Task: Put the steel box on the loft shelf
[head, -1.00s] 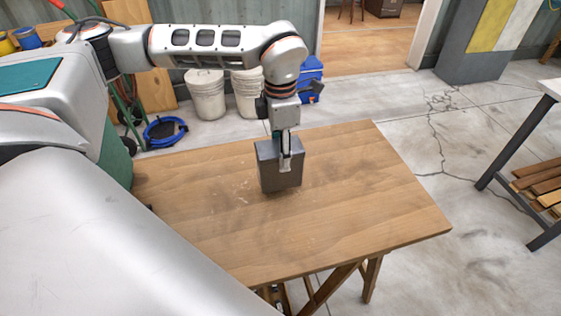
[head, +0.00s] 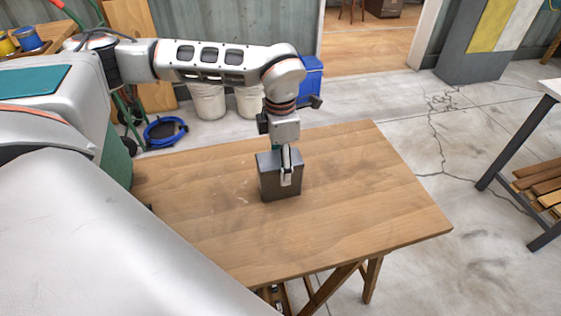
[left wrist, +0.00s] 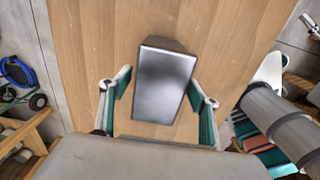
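The steel box (head: 268,184) is a dark grey upright metal block over the middle of the wooden table. Its bright top face (left wrist: 163,82) shows in the left wrist view. My left gripper (head: 287,176) reaches down over the box, one finger across its near face. Whether the box's bottom touches the table is hard to tell. My right gripper is not in view. I cannot make out a loft shelf.
The wooden table (head: 370,205) is otherwise bare. A dark-legged rack with wooden slats (head: 540,188) stands at the right edge. Buckets (head: 207,101), a blue bin (head: 309,80) and a coiled blue hose (head: 165,131) are on the floor behind. Concrete floor (head: 440,270) is open to the right.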

